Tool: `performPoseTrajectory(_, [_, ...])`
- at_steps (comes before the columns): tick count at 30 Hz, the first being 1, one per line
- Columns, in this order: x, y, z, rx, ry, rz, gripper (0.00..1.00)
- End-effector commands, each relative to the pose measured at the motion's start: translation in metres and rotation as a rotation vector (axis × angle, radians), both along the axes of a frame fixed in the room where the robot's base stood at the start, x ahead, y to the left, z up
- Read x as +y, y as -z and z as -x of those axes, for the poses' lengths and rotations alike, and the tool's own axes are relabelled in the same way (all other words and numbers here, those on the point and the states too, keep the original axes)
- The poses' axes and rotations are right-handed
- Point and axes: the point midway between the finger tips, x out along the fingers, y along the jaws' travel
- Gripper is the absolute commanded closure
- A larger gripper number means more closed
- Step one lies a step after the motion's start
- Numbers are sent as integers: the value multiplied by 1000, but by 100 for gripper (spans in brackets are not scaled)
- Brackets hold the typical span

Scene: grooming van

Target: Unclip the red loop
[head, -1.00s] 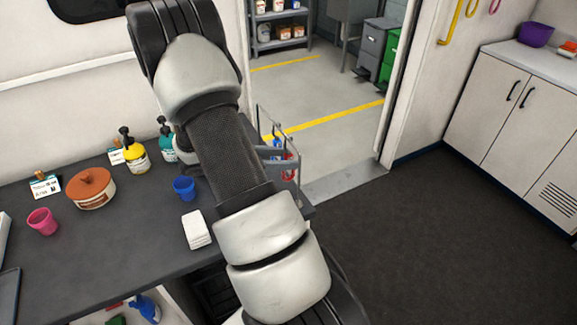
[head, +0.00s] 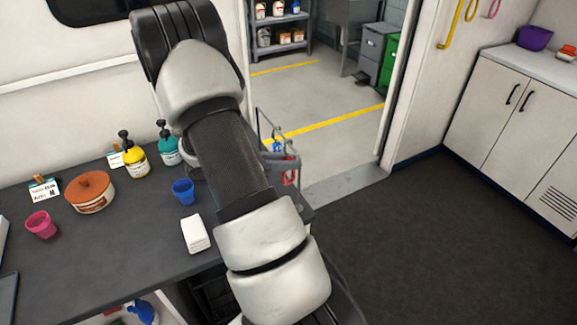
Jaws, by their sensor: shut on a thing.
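The red loop (head: 291,173) shows just right of my arm, by the right end of the dark grooming table (head: 125,255). It is small and partly covered by grey parts. My gripper (head: 283,160) is mostly hidden behind my own forearm; only a grey piece of it shows, at the top of the red loop. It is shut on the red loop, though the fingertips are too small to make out. A thin grey metal frame (head: 259,122) stands just behind, with a small blue thing (head: 277,146) beside the loop. Whether the loop still touches the frame is unclear.
On the table are a blue cup (head: 183,192), a white block (head: 195,234), a lidded brown pot (head: 90,192), a pink cup (head: 41,225), and yellow (head: 135,160) and teal (head: 167,148) pump bottles. The dark floor right of the table is clear.

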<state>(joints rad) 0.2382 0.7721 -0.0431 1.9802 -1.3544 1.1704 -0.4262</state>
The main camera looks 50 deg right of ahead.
Motion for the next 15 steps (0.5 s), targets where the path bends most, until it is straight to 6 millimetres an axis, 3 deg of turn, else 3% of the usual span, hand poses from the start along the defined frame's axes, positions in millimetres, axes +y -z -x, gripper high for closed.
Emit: performPoseTrajectory(15, [0, -16, 0, -1, 0, 0, 100])
